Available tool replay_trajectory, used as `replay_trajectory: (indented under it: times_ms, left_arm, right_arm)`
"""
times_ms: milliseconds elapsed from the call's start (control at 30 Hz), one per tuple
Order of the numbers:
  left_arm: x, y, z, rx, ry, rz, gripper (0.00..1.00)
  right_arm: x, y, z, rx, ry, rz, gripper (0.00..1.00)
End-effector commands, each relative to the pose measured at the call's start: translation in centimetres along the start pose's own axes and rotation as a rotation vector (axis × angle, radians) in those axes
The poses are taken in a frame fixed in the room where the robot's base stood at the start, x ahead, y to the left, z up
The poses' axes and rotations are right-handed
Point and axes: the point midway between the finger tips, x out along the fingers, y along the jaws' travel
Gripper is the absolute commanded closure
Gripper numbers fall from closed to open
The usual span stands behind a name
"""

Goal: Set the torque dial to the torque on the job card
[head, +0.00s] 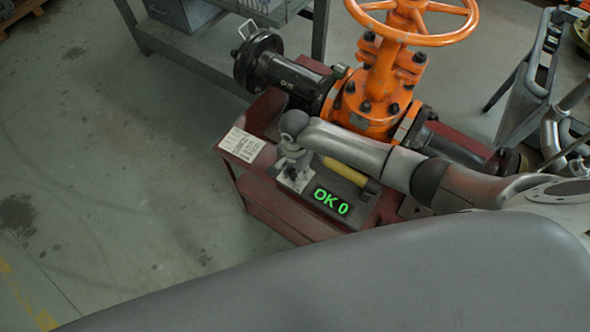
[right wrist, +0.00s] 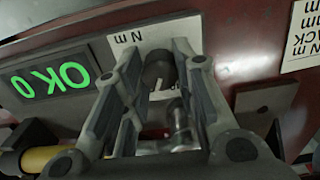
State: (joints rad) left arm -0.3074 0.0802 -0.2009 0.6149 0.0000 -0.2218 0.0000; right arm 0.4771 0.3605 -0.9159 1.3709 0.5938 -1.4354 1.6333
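The torque dial is a dark round knob (right wrist: 158,70) with a white pointer mark, on a pale plate marked "N m" (right wrist: 128,38) in the right wrist view. My right gripper (right wrist: 157,58) has its fingers on either side of the knob. I cannot tell whether they press on it. In the head view this gripper (head: 293,172) points down over the plate and hides the dial. The display (head: 331,201) reads a green "OK 0"; it also shows in the right wrist view (right wrist: 50,80). The white job card (head: 241,144) lies left of the gripper; its text is unreadable here. My left gripper is out of view.
The red stand (head: 262,205) carries an orange gate valve (head: 380,90) with a handwheel (head: 412,38) behind my right arm. A yellow-handled tool (head: 345,171) lies beside the display. A grey bench (head: 215,50) stands behind. The floor at left is clear.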

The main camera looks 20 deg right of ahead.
Motion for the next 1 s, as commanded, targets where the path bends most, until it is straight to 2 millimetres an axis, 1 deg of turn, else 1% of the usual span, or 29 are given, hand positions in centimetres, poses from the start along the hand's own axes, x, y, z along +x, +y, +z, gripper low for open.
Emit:
replay_trajectory:
  times_ms: [33, 133, 167, 367, 567, 767, 1000]
  left_arm:
    - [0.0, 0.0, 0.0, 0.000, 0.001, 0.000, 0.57]
    - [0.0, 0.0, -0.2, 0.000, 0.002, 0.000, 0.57]
    - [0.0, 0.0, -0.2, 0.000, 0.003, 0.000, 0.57]
    - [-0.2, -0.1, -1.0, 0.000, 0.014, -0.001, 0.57]
    - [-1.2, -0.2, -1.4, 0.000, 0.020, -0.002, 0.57]
    - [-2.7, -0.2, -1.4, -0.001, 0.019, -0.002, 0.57]
    - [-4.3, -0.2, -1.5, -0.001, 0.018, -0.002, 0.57]
  right_arm:
    - [0.0, 0.0, 0.0, 0.000, 0.000, 0.000, 0.84]
    - [0.0, 0.0, 0.0, 0.000, 0.000, 0.000, 0.97]
    - [0.0, 0.0, 0.0, 0.000, 0.000, 0.000, 0.98]
    - [-0.1, 0.0, 0.0, -0.016, 0.000, 0.001, 0.98]
    - [-0.2, 0.1, 0.1, -0.093, -0.002, 0.004, 0.98]
    - [-0.3, 0.1, 0.1, -0.241, -0.004, 0.005, 0.98]
    - [-0.2, 0.2, 0.1, -0.467, -0.004, 0.005, 0.98]
